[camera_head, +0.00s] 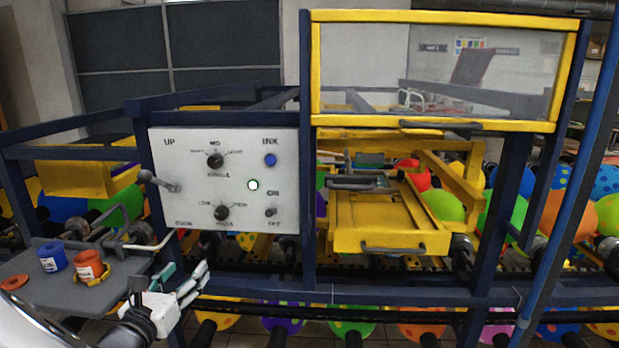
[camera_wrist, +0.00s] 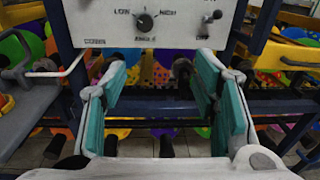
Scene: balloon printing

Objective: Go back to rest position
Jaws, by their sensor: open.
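My gripper (camera_head: 182,279) is at the lower left in the head view, in front of the machine and below its white control panel (camera_head: 225,180). In the wrist view my gripper (camera_wrist: 165,85) shows its two teal-padded fingers spread wide apart, with nothing between them. The lower part of the control panel (camera_wrist: 155,22), with a knob and a switch, is beyond the fingertips. The gripper appears clear of the panel and empty.
A grey side shelf (camera_head: 60,285) at left holds a blue cup (camera_head: 52,257) and an orange cup (camera_head: 89,265). A yellow drawer (camera_head: 378,225) and a yellow-framed clear cover (camera_head: 440,70) are at right. Dark blue frame bars (camera_head: 400,293) run across. Balloons fill the back.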

